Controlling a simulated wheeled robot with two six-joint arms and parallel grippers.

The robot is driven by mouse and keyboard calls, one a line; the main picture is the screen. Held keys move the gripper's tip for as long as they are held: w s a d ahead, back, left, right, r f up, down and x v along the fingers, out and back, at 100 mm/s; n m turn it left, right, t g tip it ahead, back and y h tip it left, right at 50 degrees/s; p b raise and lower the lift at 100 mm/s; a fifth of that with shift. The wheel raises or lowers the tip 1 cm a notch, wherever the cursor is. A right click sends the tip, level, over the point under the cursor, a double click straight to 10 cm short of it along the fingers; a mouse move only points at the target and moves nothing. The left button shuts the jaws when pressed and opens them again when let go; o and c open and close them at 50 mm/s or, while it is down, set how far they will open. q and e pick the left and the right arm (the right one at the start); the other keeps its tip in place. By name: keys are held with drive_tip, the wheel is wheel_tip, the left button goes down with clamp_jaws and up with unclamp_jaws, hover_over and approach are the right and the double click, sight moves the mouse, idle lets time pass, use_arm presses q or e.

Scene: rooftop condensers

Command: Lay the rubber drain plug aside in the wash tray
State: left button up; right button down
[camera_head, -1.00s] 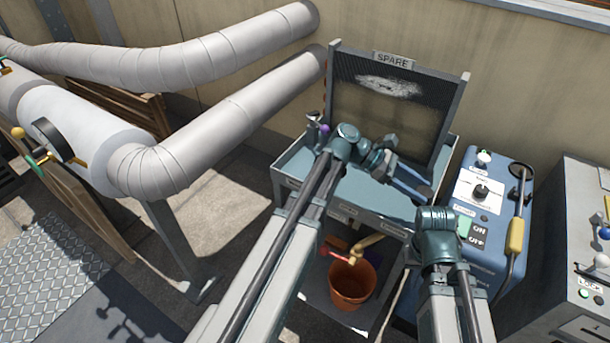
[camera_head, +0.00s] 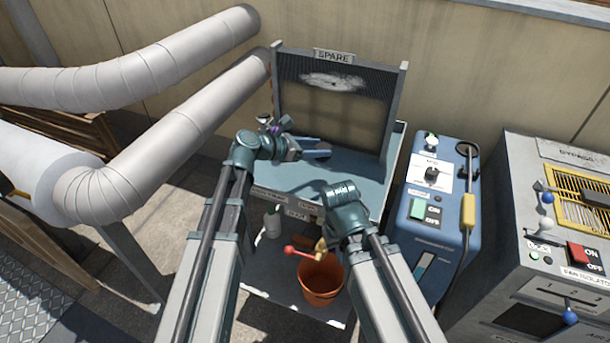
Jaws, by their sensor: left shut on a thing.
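My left gripper (camera_head: 322,147) reaches over the blue-grey wash tray (camera_head: 375,185) from the left, its blue fingers pointing right. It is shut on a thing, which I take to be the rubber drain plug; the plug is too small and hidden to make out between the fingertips. I cannot tell whether it touches the tray floor. My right gripper (camera_head: 340,202) is at the tray's front edge; its wrist shows, but its fingers are hidden.
A mesh panel marked SPARE (camera_head: 335,100) stands behind the tray. A blue control box (camera_head: 430,205) and a grey cabinet (camera_head: 520,230) stand right.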

use_arm(q)
drive_tip(key=shift+w, duration=0.15)
wheel_tip(320, 180, down, 10)
drive_tip(key=b, duration=1)
drive_tip(key=shift+f, duration=0.1)
drive_tip(key=o, duration=1.4)
drive_tip(key=shift+c, duration=0.2)
